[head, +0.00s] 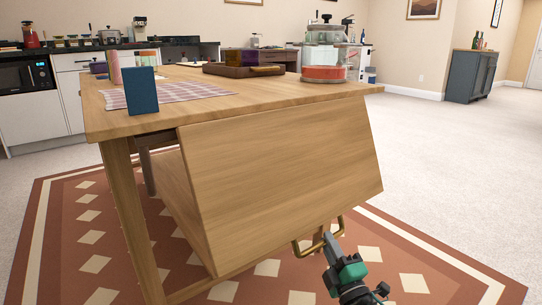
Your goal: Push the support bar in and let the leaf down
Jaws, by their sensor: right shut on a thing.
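The wooden table (215,112) has its leaf (285,170) on the near side, sloping steeply down and outward from the top's edge. I cannot make out the support bar; the leaf covers much of the space under the top. My left gripper is out of view.
On the tabletop are a blue block (141,90), a checked cloth (180,92), a wooden tray (243,70) and a glass jar (324,55). A table leg (130,215) stands left of the leaf. A patterned rug (85,235) lies below; open carpet (450,150) is to the right.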

